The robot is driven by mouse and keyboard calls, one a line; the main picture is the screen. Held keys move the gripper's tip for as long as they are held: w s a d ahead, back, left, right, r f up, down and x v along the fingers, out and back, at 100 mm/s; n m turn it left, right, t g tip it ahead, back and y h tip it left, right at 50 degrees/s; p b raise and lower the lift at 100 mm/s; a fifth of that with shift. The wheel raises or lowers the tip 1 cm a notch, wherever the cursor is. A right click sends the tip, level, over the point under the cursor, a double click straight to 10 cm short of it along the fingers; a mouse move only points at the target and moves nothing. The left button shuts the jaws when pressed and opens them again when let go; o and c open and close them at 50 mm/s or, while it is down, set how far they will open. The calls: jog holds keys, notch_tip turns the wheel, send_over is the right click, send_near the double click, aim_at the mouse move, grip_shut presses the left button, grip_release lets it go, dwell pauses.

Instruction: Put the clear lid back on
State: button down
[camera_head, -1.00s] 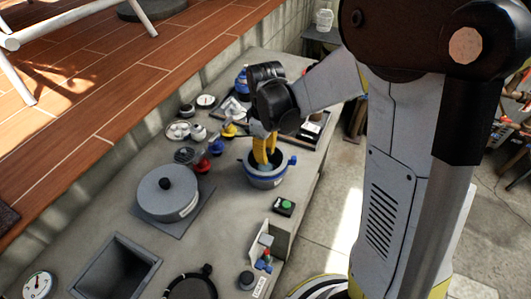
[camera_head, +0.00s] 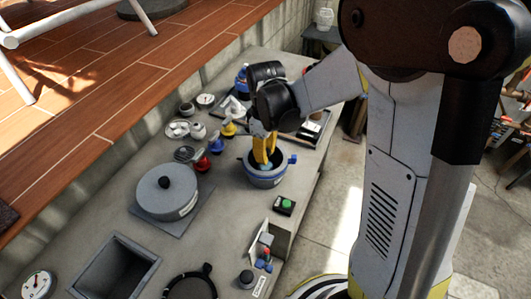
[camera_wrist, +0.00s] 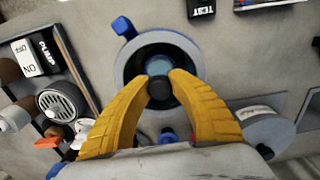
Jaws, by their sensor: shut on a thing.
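My gripper (camera_head: 264,160) is over the grey pot with a blue rim (camera_head: 266,182), its yellow fingers reaching down into the pot's mouth. In the wrist view the fingertips (camera_wrist: 160,80) close on a small dark round knob (camera_wrist: 160,92). The knob seems to belong to the clear lid, whose outline is hard to make out. I cannot tell whether the lid touches the pot.
A large grey round lidded vessel (camera_head: 165,198) stands left of the pot. A green-button box (camera_head: 284,205) sits in front, and a square opening (camera_head: 115,270) lies at the lower left.

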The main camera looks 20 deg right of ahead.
jog(key=c, duration=1)
grip_release()
jog(key=shift+r+p, duration=1.8)
jog(key=shift+r, duration=0.65)
jog(key=shift+r+p, duration=1.45)
jog(key=shift+r, duration=0.6)
